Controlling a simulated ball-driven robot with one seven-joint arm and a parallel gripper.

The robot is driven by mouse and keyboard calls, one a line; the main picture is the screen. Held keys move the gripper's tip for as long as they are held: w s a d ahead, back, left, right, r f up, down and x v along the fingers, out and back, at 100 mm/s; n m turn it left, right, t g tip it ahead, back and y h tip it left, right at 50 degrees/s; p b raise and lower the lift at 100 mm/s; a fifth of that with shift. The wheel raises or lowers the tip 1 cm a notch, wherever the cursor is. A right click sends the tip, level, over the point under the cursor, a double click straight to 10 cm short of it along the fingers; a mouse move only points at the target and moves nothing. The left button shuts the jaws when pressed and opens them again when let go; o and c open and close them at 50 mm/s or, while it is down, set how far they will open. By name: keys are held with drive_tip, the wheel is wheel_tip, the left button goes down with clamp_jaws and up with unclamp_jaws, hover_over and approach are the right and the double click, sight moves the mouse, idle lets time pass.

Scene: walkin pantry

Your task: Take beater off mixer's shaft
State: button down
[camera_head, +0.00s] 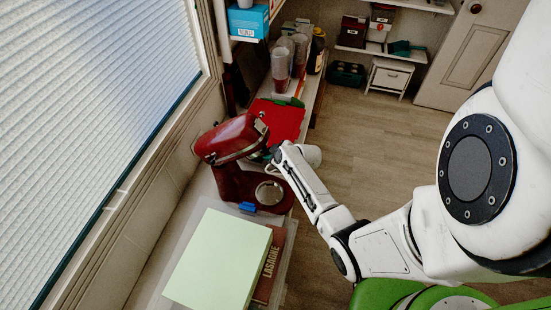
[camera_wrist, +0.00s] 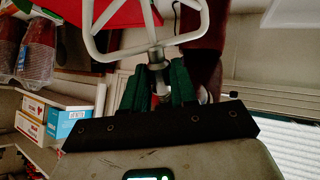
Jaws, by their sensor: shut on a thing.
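The red stand mixer (camera_head: 232,142) stands on the counter by the window, its head over a round metal plate on its base. In the wrist view the white wire beater (camera_wrist: 143,42) fills the top, with its metal stem between my green fingertips. My gripper (camera_wrist: 157,88) is shut on that stem. In the head view my gripper (camera_head: 270,156) is beside the right side of the mixer's head, and the beater is mostly hidden there. I cannot tell whether the stem is still on the mixer's shaft.
A pale green box (camera_head: 218,258) and a lasagne box (camera_head: 268,270) lie in front of the mixer. A red item (camera_head: 278,118) is behind it. Stacked cups (camera_head: 281,68) stand farther back on the counter. The wooden floor to the right is open.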

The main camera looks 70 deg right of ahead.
drive_tip(key=shift+w+a+r+p, duration=0.3)
drive_tip(key=shift+w+r, duration=0.2)
drive_tip(key=shift+w, duration=0.1)
idle(1.1)
drive_tip(key=c, duration=0.8)
unclamp_jaws()
drive_tip(key=shift+d, duration=0.1)
drive_tip(key=shift+s, duration=0.1)
drive_tip(key=shift+s+r, duration=0.35)
drive_tip(key=shift+r, duration=0.1)
drive_tip(key=p+v, duration=0.1)
drive_tip(key=v, duration=0.8)
drive_tip(key=shift+s+a+p, duration=0.2)
drive_tip(key=shift+a+p, duration=0.05)
drive_tip(key=shift+p, duration=0.05)
drive_tip(key=shift+r, duration=0.15)
